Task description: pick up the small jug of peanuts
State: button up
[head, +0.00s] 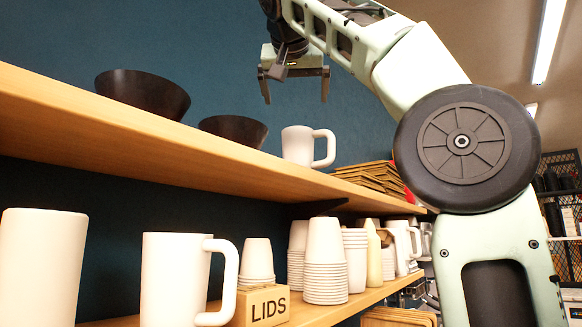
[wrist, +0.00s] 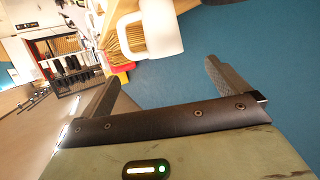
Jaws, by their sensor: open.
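A small white jug (head: 297,146) with a handle on its right stands upright on the upper wooden shelf (head: 150,140); its contents are hidden, so I cannot see peanuts. My gripper (head: 296,88) is open and empty, and appears above this jug in the head view with a gap between them. In the wrist view the white jug (wrist: 150,32) is at the top, beyond my open fingertips (wrist: 160,80) and not between them.
Two dark bowls (head: 143,93) (head: 234,130) stand left of the jug. A stack of brown flat items (head: 372,176) lies to its right. Below are a larger white jug (head: 175,280), a LIDS box (head: 265,308) and stacked cups (head: 325,262). The blue wall (head: 215,45) is behind.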

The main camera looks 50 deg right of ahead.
jog(key=p, duration=0.1)
send_near(297, 141)
jog(key=x, duration=0.5)
jog(key=shift+s+d+r, duration=0.15)
jog(key=shift+d+r, duration=0.05)
jog(key=shift+r, duration=0.2)
jog(key=shift+a+f+p+x, duration=0.15)
jog(key=shift+p+x, duration=0.35)
jog(key=shift+x, duration=0.55)
jog(key=shift+a+f+p+x, duration=0.1)
jog(key=shift+p+x, duration=0.4)
jog(key=shift+x, duration=0.55)
jog(key=shift+f+p+x, duration=0.15)
jog(key=shift+p+x, duration=0.35)
jog(key=shift+x, duration=0.6)
jog(key=c, duration=1.2)
